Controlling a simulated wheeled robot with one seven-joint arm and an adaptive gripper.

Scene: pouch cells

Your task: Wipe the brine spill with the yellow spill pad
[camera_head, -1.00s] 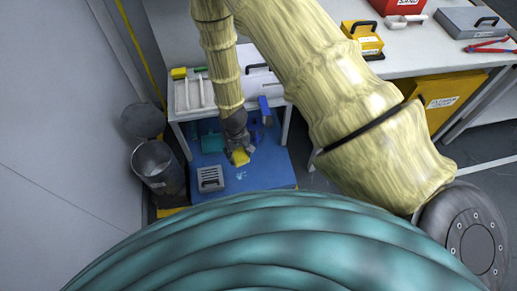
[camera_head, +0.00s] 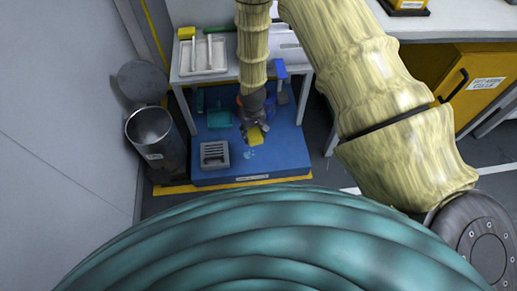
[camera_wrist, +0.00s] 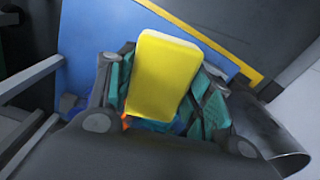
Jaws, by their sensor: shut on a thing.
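The yellow spill pad (camera_head: 256,139) is held in my gripper (camera_head: 253,125), above the blue platform (camera_head: 288,158). The wrist view shows the yellow pad (camera_wrist: 160,75) between the two fingers, which are shut on it. A pale light-blue patch, which looks like the brine spill (camera_head: 249,154), is on the platform just in front of the pad in the head view. I cannot tell whether the pad touches the platform.
A grey slotted box (camera_head: 214,155) sits on the platform, left of the spill. An open metal bin (camera_head: 152,140) stands at the left. A white table (camera_head: 180,76) with a tray (camera_head: 203,58) is behind. A yellow cabinet (camera_head: 477,83) is at the right.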

